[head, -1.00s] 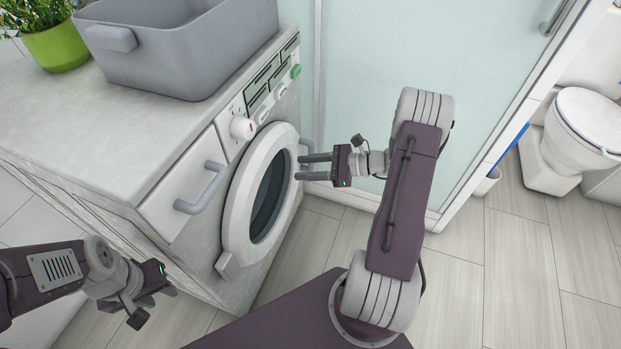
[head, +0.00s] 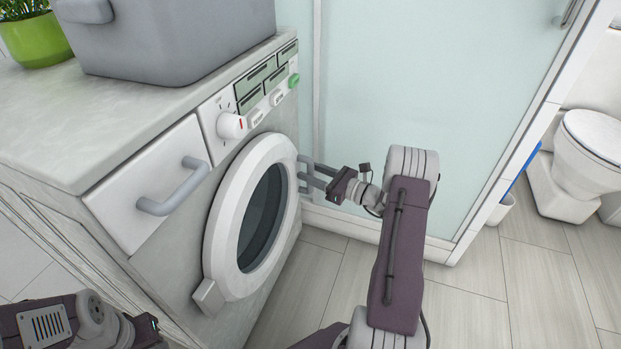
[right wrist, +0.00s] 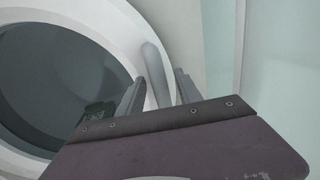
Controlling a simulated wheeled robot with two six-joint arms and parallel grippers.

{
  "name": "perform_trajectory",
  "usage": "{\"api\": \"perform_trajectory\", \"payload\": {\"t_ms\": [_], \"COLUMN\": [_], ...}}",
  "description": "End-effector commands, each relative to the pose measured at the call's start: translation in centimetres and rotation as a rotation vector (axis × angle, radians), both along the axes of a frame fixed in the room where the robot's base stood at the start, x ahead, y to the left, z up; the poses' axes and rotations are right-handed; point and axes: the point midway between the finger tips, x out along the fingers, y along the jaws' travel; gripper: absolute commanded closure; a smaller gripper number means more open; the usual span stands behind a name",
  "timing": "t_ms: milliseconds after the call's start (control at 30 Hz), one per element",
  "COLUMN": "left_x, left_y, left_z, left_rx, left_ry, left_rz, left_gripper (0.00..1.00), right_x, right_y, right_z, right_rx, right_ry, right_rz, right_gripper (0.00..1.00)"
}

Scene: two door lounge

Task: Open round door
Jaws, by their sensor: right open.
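The round door (head: 222,232) is the white-rimmed porthole of the washing machine, with dark glass (head: 262,217). It looks shut against the machine's front. Its handle (right wrist: 155,74) is a pale upright bar at the rim's right side in the head view. My right gripper (head: 307,174) is open at that handle. In the right wrist view its two fingers (right wrist: 160,88) lie on either side of the bar, with a gap showing on the right; contact on the left is unclear. My left gripper (head: 150,328) is low at the left, partly cut off, its jaws unclear.
A grey basin (head: 175,38) and a green plant pot (head: 37,40) stand on the counter (head: 60,115). A drawer handle (head: 175,188) juts out left of the door. A glass panel (head: 410,85) stands close behind my right gripper. Floor (head: 465,275) is clear at right.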

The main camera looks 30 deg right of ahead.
Motion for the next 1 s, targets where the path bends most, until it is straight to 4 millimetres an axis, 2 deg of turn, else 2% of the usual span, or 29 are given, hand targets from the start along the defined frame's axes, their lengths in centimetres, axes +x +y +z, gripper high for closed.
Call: {"api": "perform_trajectory", "payload": {"t_ms": [267, 367, 400, 433, 1000], "left_x": [0.0, 0.0, 0.0, 0.0, 0.0], "left_y": [0.0, 0.0, 0.0, 0.0, 0.0], "left_z": [-0.12, -0.12, -0.12, -0.12, -0.13], "left_rx": [0.0, 0.0, 0.0, 0.0, 0.0], "left_ry": [0.0, 0.0, 0.0, 0.0, 0.0], "left_rz": [0.0, 0.0, 0.0, 0.0, 0.0], "left_gripper": [0.64, 0.64, 0.64, 0.64, 0.64], "right_x": [0.32, 0.31, 0.31, 0.31, 0.28], "right_y": [0.19, 0.18, 0.18, 0.18, 0.19], "right_z": [0.13, 0.11, 0.11, 0.1, 0.06], "right_rx": [-0.001, -0.001, -0.001, -0.001, 0.0], "right_ry": [0.0, 0.0, 0.0, 0.0, 0.0], "right_rz": [0.0, 0.0, 0.0, 0.0, 0.001], "right_gripper": [0.59, 0.84, 0.95, 1.0, 1.0]}}
